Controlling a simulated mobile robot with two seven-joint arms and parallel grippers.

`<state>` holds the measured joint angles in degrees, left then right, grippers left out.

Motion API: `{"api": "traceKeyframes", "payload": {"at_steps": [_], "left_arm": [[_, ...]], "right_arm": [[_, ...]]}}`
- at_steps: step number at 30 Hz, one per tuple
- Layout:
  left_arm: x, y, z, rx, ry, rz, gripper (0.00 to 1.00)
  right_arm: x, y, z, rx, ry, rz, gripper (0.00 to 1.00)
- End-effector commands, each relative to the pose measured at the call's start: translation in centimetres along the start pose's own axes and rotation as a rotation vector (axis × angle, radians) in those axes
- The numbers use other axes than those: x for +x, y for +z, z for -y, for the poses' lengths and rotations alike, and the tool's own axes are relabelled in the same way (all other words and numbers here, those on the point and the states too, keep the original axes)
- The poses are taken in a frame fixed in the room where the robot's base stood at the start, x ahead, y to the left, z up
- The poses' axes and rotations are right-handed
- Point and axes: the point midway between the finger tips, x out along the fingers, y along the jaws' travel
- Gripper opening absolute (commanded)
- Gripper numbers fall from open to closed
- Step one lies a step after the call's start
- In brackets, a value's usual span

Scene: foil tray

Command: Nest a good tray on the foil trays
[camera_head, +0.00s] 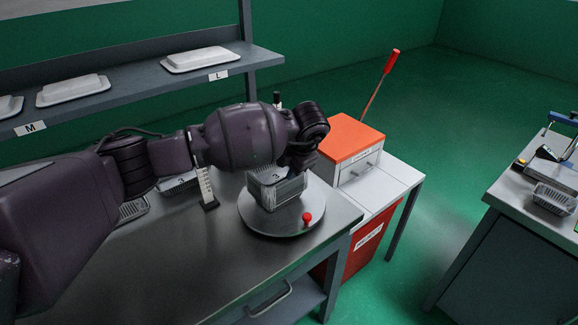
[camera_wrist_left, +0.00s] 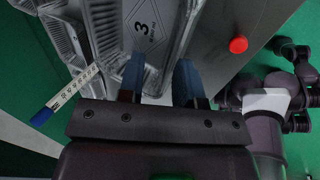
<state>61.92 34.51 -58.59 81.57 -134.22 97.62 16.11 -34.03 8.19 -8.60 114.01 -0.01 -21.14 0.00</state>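A stack of foil trays (camera_head: 268,195) stands on a round grey turntable (camera_head: 262,226). My left gripper (camera_head: 292,172) is at the stack's upper right side, and my wrist partly hides it. In the left wrist view, a foil tray with a black "3" on its floor (camera_wrist_left: 163,22) lies just beyond the fingers. My left gripper's blue fingers (camera_wrist_left: 158,80) are apart, with the tray's near edge close between them; contact is unclear. More foil trays (camera_head: 178,184) are on the table behind my forearm, partly hidden. My right gripper is not visible.
An upright scale (camera_head: 205,187) stands left of the turntable, which has a red knob (camera_head: 307,217). An orange-topped box (camera_head: 357,140) and a red bin (camera_head: 368,245) are to the right. A shelf (camera_head: 130,87) with white trays is behind. The front tabletop is clear.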

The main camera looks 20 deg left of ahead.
Motion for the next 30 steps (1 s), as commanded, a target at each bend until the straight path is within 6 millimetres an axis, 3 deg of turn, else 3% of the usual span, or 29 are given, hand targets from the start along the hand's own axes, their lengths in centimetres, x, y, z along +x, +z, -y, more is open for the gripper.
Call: {"api": "traceKeyframes", "payload": {"at_steps": [5,18,30], "left_arm": [[-1.9,0.1,-0.1,0.0,0.002,0.005,0.32],[-9.2,0.0,-0.1,0.0,0.002,0.003,0.32],[-10.7,0.0,0.0,-0.001,0.001,0.0,0.32]], "right_arm": [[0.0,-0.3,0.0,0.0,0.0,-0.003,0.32],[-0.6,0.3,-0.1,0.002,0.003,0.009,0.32],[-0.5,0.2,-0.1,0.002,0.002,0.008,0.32]]}}
